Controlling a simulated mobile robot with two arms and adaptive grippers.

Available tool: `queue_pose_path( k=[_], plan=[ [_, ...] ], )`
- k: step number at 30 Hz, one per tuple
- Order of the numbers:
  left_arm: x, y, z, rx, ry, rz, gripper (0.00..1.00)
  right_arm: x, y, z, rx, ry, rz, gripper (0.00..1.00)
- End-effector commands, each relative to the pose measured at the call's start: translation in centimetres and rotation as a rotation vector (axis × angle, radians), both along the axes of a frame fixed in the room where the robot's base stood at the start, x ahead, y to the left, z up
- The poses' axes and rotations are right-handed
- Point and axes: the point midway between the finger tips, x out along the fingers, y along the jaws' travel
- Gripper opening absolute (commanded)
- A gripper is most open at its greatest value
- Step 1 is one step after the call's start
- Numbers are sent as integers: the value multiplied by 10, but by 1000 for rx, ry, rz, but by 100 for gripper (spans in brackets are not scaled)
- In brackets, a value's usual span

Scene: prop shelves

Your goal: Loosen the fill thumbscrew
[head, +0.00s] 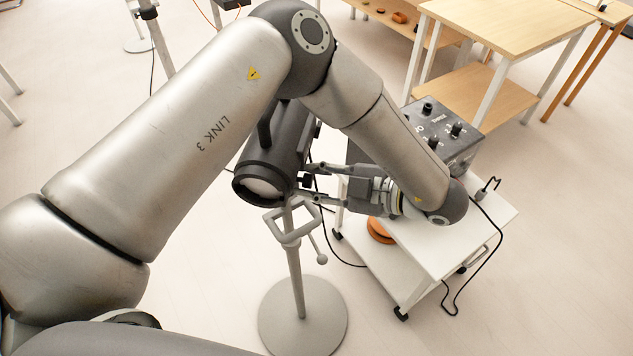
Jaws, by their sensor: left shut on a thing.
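The fill light is a dark cylindrical lamp (292,138) with a pale round front, at the centre of the head view. It sits on a grey stand with a bracket (290,236) and a round base (303,325). A small dark thumbscrew (306,181) sticks out from the lamp's right side. My left gripper (309,182) reaches it from the right, its two fingers above and below it. The gripper is shut on the thumbscrew, which is mostly small and dark between the fingertips. My right gripper is out of view.
A white wheeled cart (432,245) stands right of the lamp, with a dark control box (462,146) with knobs on it. An orange round thing (380,232) is on its lower part. Wooden tables (505,25) stand behind. Black cables run across the floor.

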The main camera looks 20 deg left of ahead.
Motion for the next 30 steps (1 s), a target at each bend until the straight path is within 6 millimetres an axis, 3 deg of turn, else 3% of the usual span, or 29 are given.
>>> queue_pose_path(
  k=[13, 14, 18, 30],
  plan=[
    [0, 1, 0, 5, -10, 3, 4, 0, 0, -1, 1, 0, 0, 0],
    [0, 1, 0, 5, -10, 3, 32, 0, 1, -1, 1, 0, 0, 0],
    [0, 1, 0, 4, -9, 1, 50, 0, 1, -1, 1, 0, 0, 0],
    [0, 0, 0, 2, -9, 1, 50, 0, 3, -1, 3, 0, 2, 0]
  ],
)
